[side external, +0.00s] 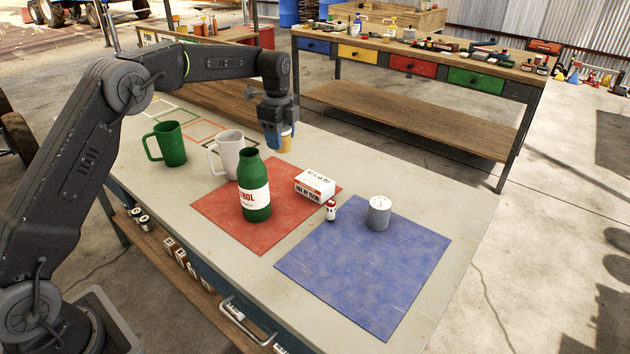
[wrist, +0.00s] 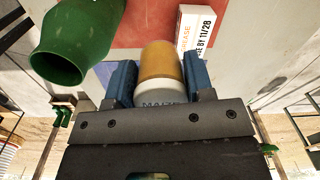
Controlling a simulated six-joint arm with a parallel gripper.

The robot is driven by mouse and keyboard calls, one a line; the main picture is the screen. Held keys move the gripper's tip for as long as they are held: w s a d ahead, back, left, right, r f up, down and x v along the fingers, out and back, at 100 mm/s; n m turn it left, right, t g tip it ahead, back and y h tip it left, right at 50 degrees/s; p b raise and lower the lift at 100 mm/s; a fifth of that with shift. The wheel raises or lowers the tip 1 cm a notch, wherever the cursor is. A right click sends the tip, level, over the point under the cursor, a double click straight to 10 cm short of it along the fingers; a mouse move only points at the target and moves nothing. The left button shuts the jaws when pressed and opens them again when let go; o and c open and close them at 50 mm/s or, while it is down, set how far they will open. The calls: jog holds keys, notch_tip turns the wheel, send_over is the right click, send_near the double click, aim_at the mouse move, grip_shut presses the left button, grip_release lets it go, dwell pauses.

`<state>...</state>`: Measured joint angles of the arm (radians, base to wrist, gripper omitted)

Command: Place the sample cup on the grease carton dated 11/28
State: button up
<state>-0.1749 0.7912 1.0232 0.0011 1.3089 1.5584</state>
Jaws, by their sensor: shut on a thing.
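My gripper (side external: 282,138) is shut on the sample cup, a small tan cup (side external: 287,141) with a white part, held above the table behind the green bottle. In the wrist view the cup (wrist: 161,62) sits between the two blue fingers, its white part towards the gripper with partly hidden lettering. The white grease carton (side external: 314,187) lies at the right edge of the red mat, apart from the cup, with nothing on its top. In the wrist view the carton (wrist: 198,30) reads "GREASE" and "USE BY 11/28", beyond the cup and to its right.
The green bottle (side external: 255,190) stands on the red mat (side external: 218,216), close to the cup in the wrist view. A white mug (side external: 228,155) and green mug (side external: 170,145) stand left. A small red-and-white bottle (side external: 331,210) is beside the carton. A grey cylinder (side external: 378,215) stands on the blue mat (side external: 350,275).

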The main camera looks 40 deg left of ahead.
jog(key=a, duration=0.5)
send_over(313, 179)
notch_tip(313, 179, down, 6)
jog(key=shift+f, duration=0.2)
jog(key=shift+d+f, duration=0.1)
jog(key=shift+f, duration=1.9)
jog(key=shift+f, duration=0.15)
jog(key=o, duration=0.9)
jog(key=shift+o, duration=0.2)
